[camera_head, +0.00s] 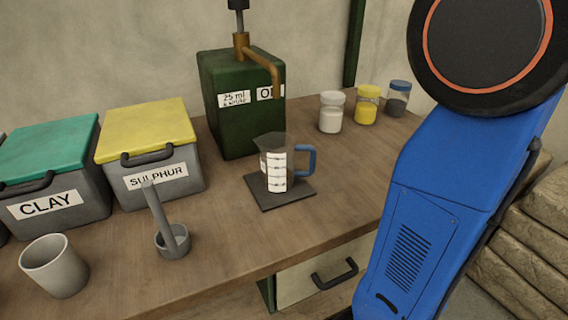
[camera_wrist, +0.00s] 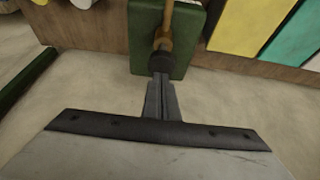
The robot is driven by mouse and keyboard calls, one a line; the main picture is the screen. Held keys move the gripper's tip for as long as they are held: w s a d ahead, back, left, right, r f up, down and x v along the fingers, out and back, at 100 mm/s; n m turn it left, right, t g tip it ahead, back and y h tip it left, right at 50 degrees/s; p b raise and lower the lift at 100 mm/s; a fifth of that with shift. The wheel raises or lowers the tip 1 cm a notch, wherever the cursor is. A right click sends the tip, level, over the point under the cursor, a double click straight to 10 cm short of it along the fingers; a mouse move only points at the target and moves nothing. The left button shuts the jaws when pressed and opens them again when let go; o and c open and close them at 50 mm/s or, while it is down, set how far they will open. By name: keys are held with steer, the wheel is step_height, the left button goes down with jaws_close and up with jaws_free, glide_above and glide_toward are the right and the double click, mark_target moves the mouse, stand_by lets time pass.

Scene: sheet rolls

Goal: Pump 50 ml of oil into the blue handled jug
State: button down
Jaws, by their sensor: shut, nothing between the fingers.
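The green oil pump can (camera_head: 240,115) stands on the bench, with a label reading "25 ml" and a partly hidden "O…" label. Its brass spout (camera_head: 273,75) hangs above the clear jug with a blue handle (camera_head: 308,160). The jug (camera_head: 264,165) stands upright on a dark square plate (camera_head: 280,195); I cannot see any oil level in it. The pump's black knob (camera_head: 237,4) is at the top edge of the head view, and also shows in the wrist view (camera_wrist: 161,62). My gripper (camera_wrist: 160,80) is shut and empty, its fingertips at the knob; touching or apart, I cannot tell.
Yellow-lidded SULPHUR (camera_head: 150,130) and green-lidded CLAY (camera_head: 48,160) bins stand left of the can. A mortar with pestle (camera_head: 172,243) and a grey cup (camera_head: 54,266) stand in front. Small jars (camera_head: 331,112) stand to the right. My blue arm fills the right side.

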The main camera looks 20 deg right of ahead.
steer(key=shift+r, duration=2.95)
